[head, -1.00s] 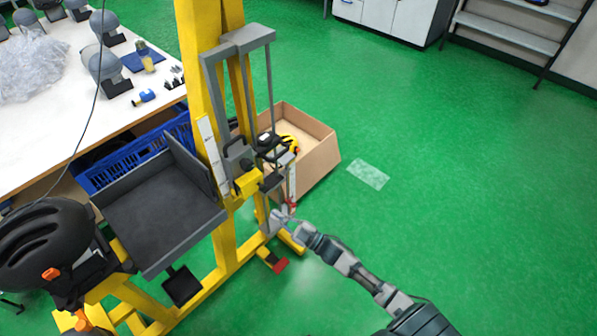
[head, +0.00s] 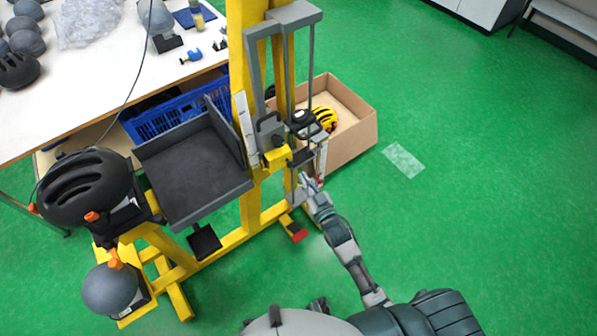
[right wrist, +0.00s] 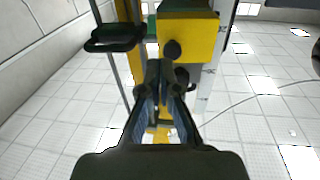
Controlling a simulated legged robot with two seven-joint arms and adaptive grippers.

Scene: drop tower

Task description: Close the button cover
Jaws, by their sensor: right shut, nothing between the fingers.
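The yellow drop tower (head: 240,60) stands in the middle of the head view. My right gripper (head: 307,184) is at the right side of its post, below the carriage with the yellow block (head: 277,157). In the right wrist view the fingers (right wrist: 162,72) are shut and empty. They point at the yellow block (right wrist: 192,32) with its black knob (right wrist: 172,49), just beyond the fingertips; I cannot tell if they touch. I cannot make out the button cover for certain. My left gripper is out of view.
A cardboard box (head: 355,140) stands close behind the gripper. A black helmet (head: 85,188) and a grey headform (head: 110,288) are at the tower's left. A red-tipped foot (head: 298,232) lies below. Green floor (head: 480,210) is free at right.

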